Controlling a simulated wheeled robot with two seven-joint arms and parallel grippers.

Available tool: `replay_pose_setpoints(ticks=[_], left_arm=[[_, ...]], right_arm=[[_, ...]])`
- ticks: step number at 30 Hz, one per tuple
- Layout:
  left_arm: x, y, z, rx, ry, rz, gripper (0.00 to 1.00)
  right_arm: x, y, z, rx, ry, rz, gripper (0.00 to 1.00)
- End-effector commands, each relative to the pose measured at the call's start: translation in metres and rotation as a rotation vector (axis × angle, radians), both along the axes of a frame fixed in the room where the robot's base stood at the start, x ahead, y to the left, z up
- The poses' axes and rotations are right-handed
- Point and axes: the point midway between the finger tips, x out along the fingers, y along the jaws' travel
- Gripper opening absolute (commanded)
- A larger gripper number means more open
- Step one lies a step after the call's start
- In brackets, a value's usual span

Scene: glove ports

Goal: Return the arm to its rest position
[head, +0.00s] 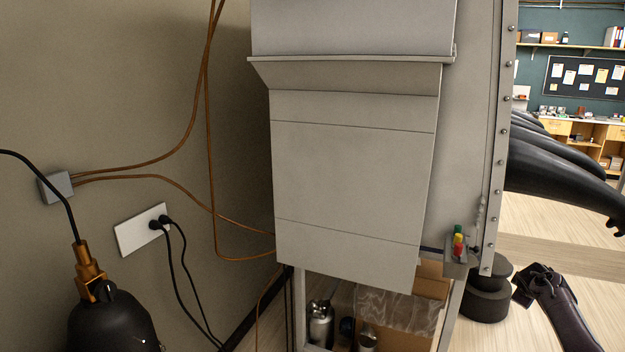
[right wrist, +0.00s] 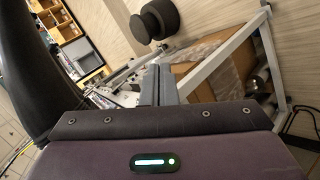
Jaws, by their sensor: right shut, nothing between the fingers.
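My right arm comes in at the lower right of the head view, and its gripper (head: 523,290) is held low in front of the pale floor, right of the glove box stand. In the right wrist view the two grey fingers of my right gripper (right wrist: 158,84) are together, with nothing held between them. The gripper appears clear of the stand, though the exact gap cannot be told. My left arm and left gripper are not in view.
The grey glove box (head: 350,180) fills the middle, with black gloves (head: 565,172) sticking out at right. Black round discs (head: 487,295) stand beside my right gripper. A cardboard box (right wrist: 205,68) lies within the stand. Floor at right is open.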

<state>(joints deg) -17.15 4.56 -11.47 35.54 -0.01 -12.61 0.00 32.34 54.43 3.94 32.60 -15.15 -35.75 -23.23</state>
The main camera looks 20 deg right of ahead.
Motion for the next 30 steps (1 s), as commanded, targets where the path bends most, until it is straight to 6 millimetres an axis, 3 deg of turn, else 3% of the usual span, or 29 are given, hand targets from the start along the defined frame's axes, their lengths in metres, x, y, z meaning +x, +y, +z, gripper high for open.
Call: replay_pose_setpoints(ticks=[1, 3, 6, 9, 15, 21, 30], left_arm=[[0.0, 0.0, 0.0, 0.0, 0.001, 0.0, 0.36], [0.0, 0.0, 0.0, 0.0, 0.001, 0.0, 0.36], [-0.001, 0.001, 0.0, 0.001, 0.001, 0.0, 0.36], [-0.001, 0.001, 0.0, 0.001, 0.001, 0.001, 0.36], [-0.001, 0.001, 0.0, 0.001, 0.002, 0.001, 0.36], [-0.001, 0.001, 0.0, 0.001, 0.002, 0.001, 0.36], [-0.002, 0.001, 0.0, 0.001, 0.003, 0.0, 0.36]], right_arm=[[-0.026, -0.001, -0.036, -0.021, 0.055, -0.001, 0.0], [-0.059, -0.001, -0.076, -0.05, 0.105, 0.002, 0.0], [-0.111, 0.001, -0.126, -0.083, 0.171, 0.016, 0.0], [-0.16, 0.004, -0.164, -0.102, 0.226, 0.039, 0.0], [-0.242, 0.012, -0.21, -0.112, 0.309, 0.085, 0.0], [-0.314, 0.021, -0.238, -0.103, 0.378, 0.128, 0.0], [-0.334, 0.117, -0.329, 0.072, 0.355, 0.102, 0.0]])
